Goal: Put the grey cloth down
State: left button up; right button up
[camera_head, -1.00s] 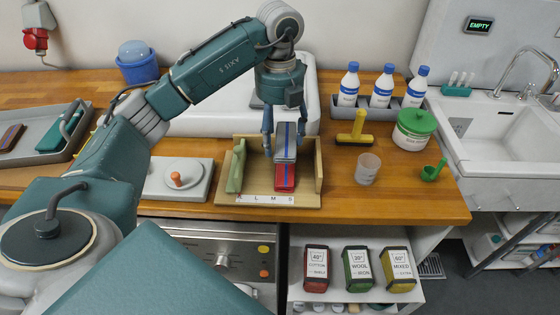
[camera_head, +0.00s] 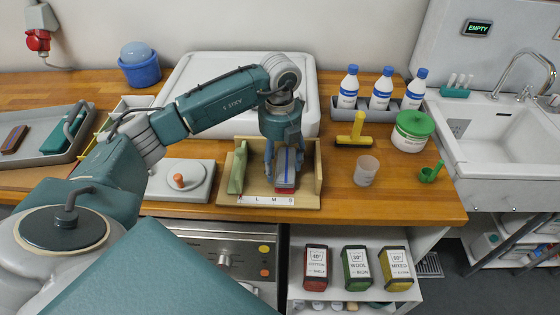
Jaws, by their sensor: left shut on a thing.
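The grey cloth (camera_head: 286,169), folded and with a blue stripe, is between the fingers of my left gripper (camera_head: 285,172). The gripper is shut on it, inside a wooden holder (camera_head: 311,148) whose front strip is marked with size letters. A red folded cloth (camera_head: 285,190) lies under the grey cloth; only its front edge shows. I cannot tell whether the grey cloth touches it. A green cloth (camera_head: 237,172) stands at the left side of the holder. My right gripper is not in view.
A grey tray (camera_head: 77,146) with a brown and a green item is at the left. A grey plate with an orange knob (camera_head: 178,181) is left of the holder. A yellow squeegee (camera_head: 352,140), a clear cup (camera_head: 366,170) and a green-lidded tub (camera_head: 411,136) stand to the right.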

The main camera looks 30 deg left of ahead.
aim_at(280, 165)
pick_arm(q)
jog(key=o, duration=1.2)
jog(key=shift+c, duration=0.2)
notch_tip(280, 165, up, 12)
jog(key=b, duration=0.2)
